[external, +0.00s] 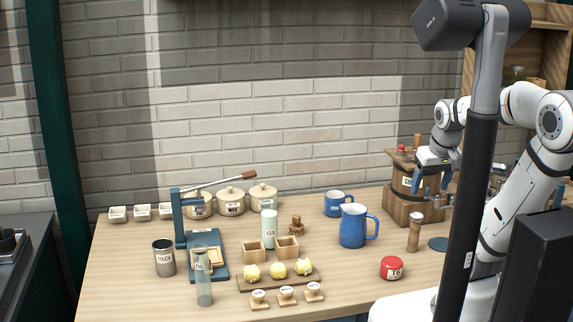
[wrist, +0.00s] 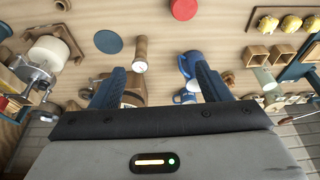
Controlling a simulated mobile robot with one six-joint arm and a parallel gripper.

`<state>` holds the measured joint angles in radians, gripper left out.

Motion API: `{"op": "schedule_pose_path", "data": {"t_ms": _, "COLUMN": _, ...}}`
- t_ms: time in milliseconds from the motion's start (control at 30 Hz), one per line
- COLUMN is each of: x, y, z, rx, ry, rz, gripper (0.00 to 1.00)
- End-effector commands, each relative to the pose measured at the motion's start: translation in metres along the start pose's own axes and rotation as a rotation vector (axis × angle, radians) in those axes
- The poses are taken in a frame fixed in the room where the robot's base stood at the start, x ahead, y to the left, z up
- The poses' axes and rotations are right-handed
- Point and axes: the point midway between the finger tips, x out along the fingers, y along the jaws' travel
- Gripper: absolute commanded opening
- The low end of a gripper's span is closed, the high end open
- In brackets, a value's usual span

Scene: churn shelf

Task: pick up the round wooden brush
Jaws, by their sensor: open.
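I cannot single out the round wooden brush with certainty. A small round wooden piece (wrist: 62,4) is cut by the top left edge of the wrist view and may be it. A knobbly brown wooden object (external: 297,226) stands behind the small boxes in the external view; its kind is unclear. My gripper (external: 431,190) is open and empty, above the table beside the wooden box (external: 402,208). In the wrist view my gripper (wrist: 158,76) has its fingers spread, and neither candidate is between them.
A wooden cylinder (external: 414,232), blue disc (external: 438,244), blue jug (external: 353,226), blue mug (external: 337,203) and red tin (external: 391,268) stand around the right side. A crank device (wrist: 45,60) shows in the wrist view. Bare tabletop (external: 335,270) lies front of the jug.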

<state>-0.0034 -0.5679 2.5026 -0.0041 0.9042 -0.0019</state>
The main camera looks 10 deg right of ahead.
Motion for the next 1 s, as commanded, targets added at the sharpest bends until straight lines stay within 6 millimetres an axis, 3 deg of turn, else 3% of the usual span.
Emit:
{"op": "schedule_pose_path", "data": {"t_ms": 167, "x": 0.003, "y": -0.006, "z": -0.023, "rx": -0.021, "ry": -0.012, "rz": -0.007, "gripper": 0.7}}
{"op": "schedule_pose_path", "data": {"t_ms": 467, "x": 0.04, "y": -0.052, "z": -0.126, "rx": -0.123, "ry": -0.065, "rz": -0.037, "gripper": 0.7}}
{"op": "schedule_pose_path", "data": {"t_ms": 700, "x": 0.1, "y": -0.111, "z": -0.2, "rx": -0.21, "ry": -0.105, "rz": -0.058, "gripper": 0.7}}
{"op": "schedule_pose_path", "data": {"t_ms": 1000, "x": 0.205, "y": -0.202, "z": -0.256, "rx": -0.316, "ry": -0.154, "rz": -0.077, "gripper": 0.7}}
